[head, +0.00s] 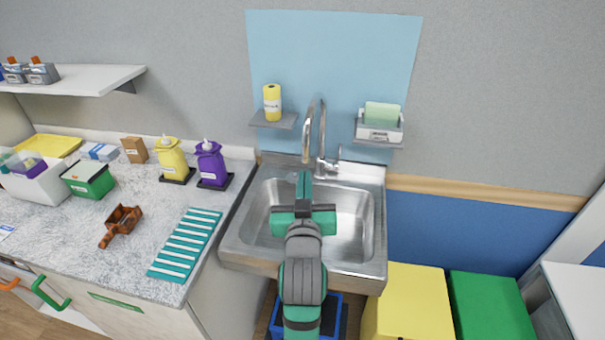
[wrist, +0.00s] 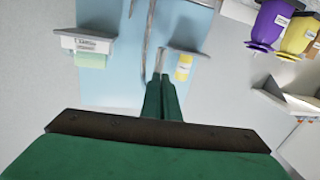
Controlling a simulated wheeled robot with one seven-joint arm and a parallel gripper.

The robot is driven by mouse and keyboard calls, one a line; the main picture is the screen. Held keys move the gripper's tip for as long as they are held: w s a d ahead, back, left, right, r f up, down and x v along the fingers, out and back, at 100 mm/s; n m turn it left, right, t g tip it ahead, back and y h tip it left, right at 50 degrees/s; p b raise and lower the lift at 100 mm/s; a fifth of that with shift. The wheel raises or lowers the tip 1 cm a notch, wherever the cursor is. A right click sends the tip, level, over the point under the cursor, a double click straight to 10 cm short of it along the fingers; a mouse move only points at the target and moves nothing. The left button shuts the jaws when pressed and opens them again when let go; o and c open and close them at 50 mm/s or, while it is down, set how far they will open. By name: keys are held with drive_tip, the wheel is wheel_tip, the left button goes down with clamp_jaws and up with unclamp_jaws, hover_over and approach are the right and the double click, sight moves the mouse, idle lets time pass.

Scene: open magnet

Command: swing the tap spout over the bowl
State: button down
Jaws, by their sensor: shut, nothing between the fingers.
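The tap (head: 323,135) is a silver gooseneck with a side lever, mounted at the back of the sink. Its spout (head: 309,130) arches up and comes down on the left side, above the back part of the steel bowl (head: 349,215). In the wrist view the tap pipe (wrist: 149,45) runs down toward my fingertips. My gripper (head: 304,180) is shut and empty, in front of the spout and over the bowl. Whether the fingers touch the spout I cannot tell. My arm hides the middle of the bowl.
Yellow (head: 174,158) and purple (head: 211,163) dispensers stand on the left counter. Yellow and green boxes stand right of the sink.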

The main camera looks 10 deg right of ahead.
drive_tip(key=w+a+n+g+h, duration=0.2)
drive_tip(key=w+a+n+h, duration=0.3)
drive_tip(key=a+n, duration=0.65)
drive_tip(key=w+d+n, duration=0.2)
drive_tip(key=w+d, duration=0.3)
drive_tip(key=d, duration=0.5)
drive_tip(key=shift+w+d+f+h, duration=0.15)
drive_tip(key=shift+w+f+h, duration=0.05)
drive_tip(key=shift+w+h, duration=0.15)
drive_tip(key=shift+w, duration=0.1)
